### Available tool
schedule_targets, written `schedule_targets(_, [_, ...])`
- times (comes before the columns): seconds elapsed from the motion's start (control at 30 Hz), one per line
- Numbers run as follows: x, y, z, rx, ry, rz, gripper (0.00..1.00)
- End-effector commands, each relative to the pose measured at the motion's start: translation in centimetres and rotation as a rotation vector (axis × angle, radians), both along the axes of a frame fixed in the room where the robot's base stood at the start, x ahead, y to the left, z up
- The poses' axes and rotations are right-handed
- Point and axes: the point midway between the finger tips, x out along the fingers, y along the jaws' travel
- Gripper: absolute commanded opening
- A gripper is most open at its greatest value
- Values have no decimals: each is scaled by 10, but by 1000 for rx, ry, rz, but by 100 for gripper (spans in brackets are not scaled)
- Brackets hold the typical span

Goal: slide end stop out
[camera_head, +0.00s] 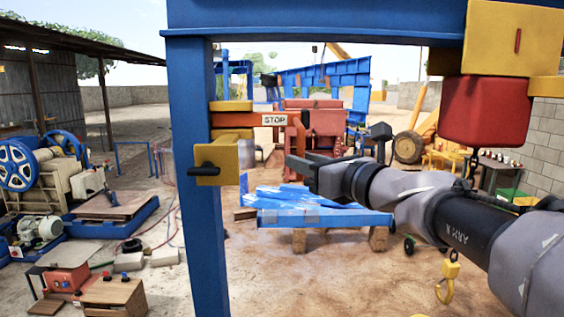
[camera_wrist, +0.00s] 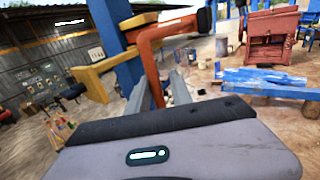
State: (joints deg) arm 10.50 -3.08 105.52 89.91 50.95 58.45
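The end stop (camera_head: 240,119) is an orange bar with a white STOP plate (camera_head: 274,120). It sits at the yellow bracket (camera_head: 231,106) on the blue post (camera_head: 190,180). Its right end bends down into an orange arm (camera_head: 300,133). My gripper (camera_head: 291,164) reaches in from the right, just below this arm. In the wrist view, the orange bar (camera_wrist: 175,31) bends down and its lower arm (camera_wrist: 154,75) runs between the two grey fingers of my gripper (camera_wrist: 160,90). The fingers are apart, with gaps seen beside the arm. The arm's lower end is hidden.
A yellow block with a black handle (camera_head: 205,169) is on the post below the stop. A red block (camera_head: 486,110) hangs above my arm, with a yellow hook (camera_head: 448,283) lower down. A blue beam (camera_head: 330,20) crosses overhead. A blue-topped bench (camera_head: 325,217) stands behind.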

Motion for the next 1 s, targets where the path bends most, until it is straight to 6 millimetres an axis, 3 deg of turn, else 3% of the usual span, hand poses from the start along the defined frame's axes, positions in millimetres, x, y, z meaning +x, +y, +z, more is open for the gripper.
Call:
schedule_targets(0.5, [-8,-6,0,0,-2,-3,23])
schedule_targets(0.67, [-37,-24,-1,-1,-4,-6,23])
schedule_targets(1.0, [-123,-77,-2,-2,-2,-8,23])
